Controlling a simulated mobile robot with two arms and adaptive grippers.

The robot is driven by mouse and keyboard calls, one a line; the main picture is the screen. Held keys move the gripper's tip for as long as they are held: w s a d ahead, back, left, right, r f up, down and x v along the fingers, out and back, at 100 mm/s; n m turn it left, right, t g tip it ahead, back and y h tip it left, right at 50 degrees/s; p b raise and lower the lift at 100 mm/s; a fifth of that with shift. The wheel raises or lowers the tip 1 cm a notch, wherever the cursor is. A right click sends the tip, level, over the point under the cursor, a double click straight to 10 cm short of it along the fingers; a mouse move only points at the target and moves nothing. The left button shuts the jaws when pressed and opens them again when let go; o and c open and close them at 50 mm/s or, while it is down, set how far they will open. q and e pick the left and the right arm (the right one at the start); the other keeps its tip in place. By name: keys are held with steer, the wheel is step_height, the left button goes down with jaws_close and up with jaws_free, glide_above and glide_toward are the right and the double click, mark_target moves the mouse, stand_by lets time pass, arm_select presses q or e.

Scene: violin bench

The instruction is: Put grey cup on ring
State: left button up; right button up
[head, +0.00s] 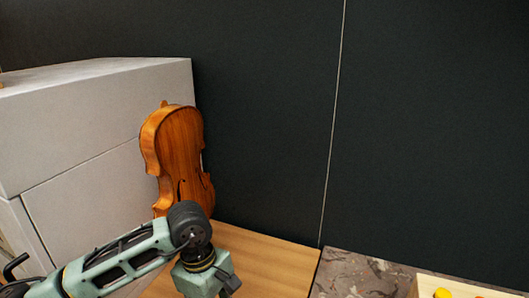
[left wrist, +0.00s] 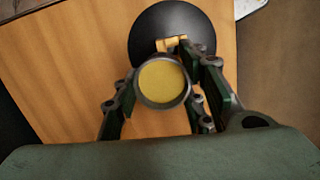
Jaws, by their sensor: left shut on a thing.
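In the left wrist view, my left gripper (left wrist: 160,72) is shut on a small round cup (left wrist: 141,95) with a grey rim and a yellow inside, seen from above. Beyond the cup is a round black disc (left wrist: 148,27) on the wooden table. I cannot tell whether the disc is the ring, or whether the cup touches it. A small tan piece (left wrist: 172,43) shows by the fingertips, over the disc. In the head view my left arm reaches in from the lower left; its fingers and the cup are out of frame. My right gripper is not in view.
A violin body (head: 176,150) leans upright by a pale grey block (head: 85,120), behind my left arm. The wooden table top (head: 265,262) is bare to the right of my wrist. A marbled surface (head: 360,275) and a light wooden box (head: 470,290) with something yellow lie at lower right.

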arm_select(q)
steer(key=s+a+r+m, duration=0.2)
steer(key=s+a+m, duration=0.1)
steer(key=m, duration=0.3)
steer(key=s+a+r+m+g+y, duration=0.1)
steer(key=s+a+r+m, duration=0.2)
steer(key=s+m, duration=0.3)
steer(key=shift+a+m, duration=0.4)
steer(key=shift+m, duration=0.1)
steer(key=shift+s, duration=0.1)
